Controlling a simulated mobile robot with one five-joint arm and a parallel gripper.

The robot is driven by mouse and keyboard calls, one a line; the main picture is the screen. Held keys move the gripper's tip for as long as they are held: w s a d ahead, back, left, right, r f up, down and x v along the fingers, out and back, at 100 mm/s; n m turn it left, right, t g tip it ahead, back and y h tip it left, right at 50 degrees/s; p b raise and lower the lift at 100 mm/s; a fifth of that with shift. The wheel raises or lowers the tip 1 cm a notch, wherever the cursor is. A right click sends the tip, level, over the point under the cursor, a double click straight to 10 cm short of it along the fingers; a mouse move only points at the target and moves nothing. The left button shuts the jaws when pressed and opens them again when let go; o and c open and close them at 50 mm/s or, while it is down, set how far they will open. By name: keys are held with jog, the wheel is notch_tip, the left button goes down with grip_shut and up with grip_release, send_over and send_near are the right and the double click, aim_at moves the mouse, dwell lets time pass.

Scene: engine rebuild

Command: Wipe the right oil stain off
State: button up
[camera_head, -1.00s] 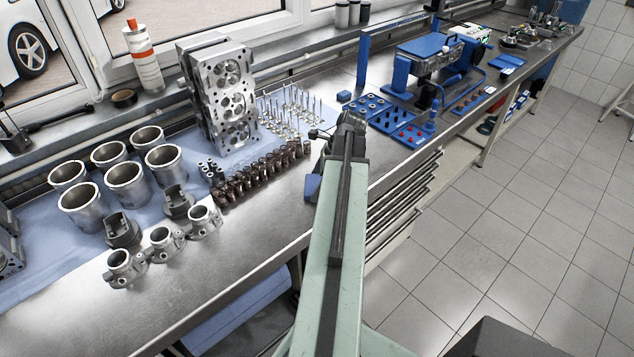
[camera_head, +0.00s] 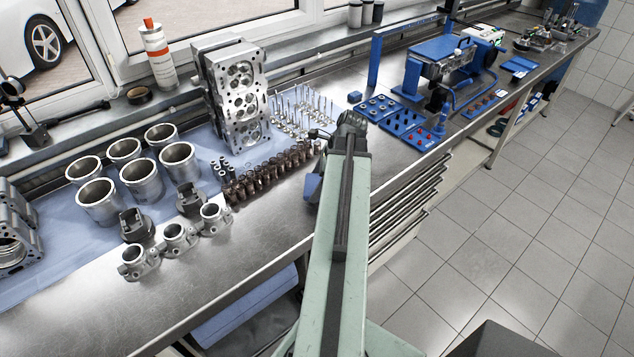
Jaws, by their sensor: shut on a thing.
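My gripper (camera_head: 328,160) is at the end of my green arm, over the metal workbench (camera_head: 250,222) near its front edge. A blue piece that looks like a cloth (camera_head: 313,187) shows just left of my arm, at the gripper. The gripper is shut on it. My arm hides the fingertips and part of the cloth, and I cannot tell whether the cloth touches the bench top. I can make out no oil stain on the visible bench top; the area behind my arm is hidden.
A cylinder head (camera_head: 240,105), small valves (camera_head: 305,110) and a row of dark springs (camera_head: 265,175) stand left of my gripper. Cylinder liners (camera_head: 140,182) stand farther left. Blue trays (camera_head: 403,122) lie to the right. Open tiled floor (camera_head: 520,240) is at right.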

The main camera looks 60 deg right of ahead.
jog(key=shift+r+p, duration=1.15)
jog(key=shift+r, duration=0.45)
notch_tip(320, 180, up, 3)
jog(key=p, duration=0.3)
jog(key=shift+r, duration=0.15)
jog(key=shift+f, duration=0.2)
